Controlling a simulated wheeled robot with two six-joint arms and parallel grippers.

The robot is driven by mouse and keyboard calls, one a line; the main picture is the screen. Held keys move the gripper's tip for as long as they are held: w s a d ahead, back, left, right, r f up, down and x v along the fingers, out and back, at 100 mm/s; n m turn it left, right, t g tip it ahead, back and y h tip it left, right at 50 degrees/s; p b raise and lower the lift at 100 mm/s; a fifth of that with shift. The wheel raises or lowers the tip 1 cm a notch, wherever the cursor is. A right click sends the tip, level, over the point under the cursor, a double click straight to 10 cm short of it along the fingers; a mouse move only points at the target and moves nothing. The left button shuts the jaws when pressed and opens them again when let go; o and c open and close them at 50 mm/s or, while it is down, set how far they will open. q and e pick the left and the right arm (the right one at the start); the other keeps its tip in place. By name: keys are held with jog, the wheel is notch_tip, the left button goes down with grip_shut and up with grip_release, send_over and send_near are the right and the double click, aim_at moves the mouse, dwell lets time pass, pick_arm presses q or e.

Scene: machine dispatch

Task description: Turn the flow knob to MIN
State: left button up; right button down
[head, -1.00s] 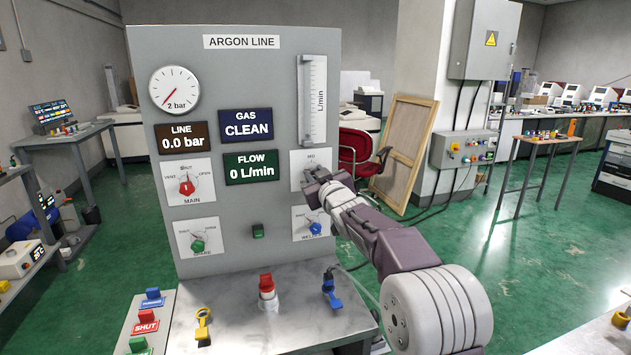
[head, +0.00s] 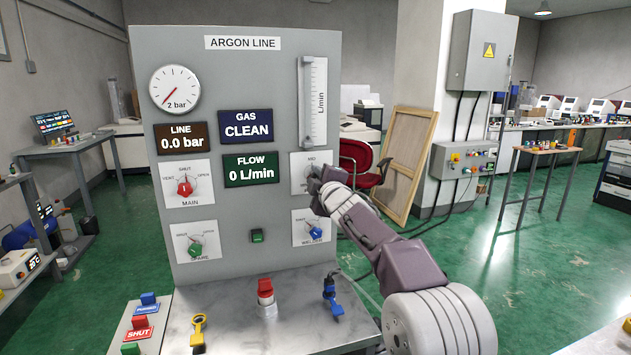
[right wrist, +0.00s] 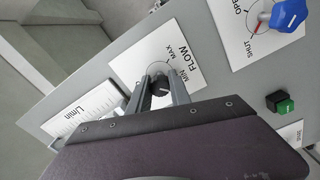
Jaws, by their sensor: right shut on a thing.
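The flow knob is a small black knob (right wrist: 160,90) on a white plate marked FLOW, MIN and MAX (right wrist: 183,62) in the right wrist view. My right gripper (right wrist: 160,96) has one finger on each side of the knob and is shut on it. I cannot tell the knob's pointer direction. In the head view my right gripper (head: 321,182) reaches the panel's right side and hides the knob; part of its plate (head: 299,167) shows. The flow display (head: 251,169) reads 0 L/min. My left gripper is not in view.
The grey ARGON LINE panel (head: 225,95) also carries a red main knob (head: 185,188), a green knob (head: 195,249) and a blue welder knob (head: 315,232) just below my gripper. A clear flow tube (head: 314,105) is above. A metal shelf (head: 230,325) juts out below.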

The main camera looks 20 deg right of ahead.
jog(key=shift+f+n, duration=0.25)
jog(key=shift+n, duration=1.45)
jog(key=shift+n+b, duration=0.3)
jog(key=c, duration=1.2)
grip_release()
jog(key=shift+r, duration=0.15)
jog(key=shift+s, duration=0.1)
jog(key=s+b, duration=0.1)
jog(key=s, duration=0.3)
jog(key=s+b, duration=0.1)
jog(key=s, duration=0.3)
jog(key=shift+s+d, duration=0.2)
jog(key=shift+s, duration=0.2)
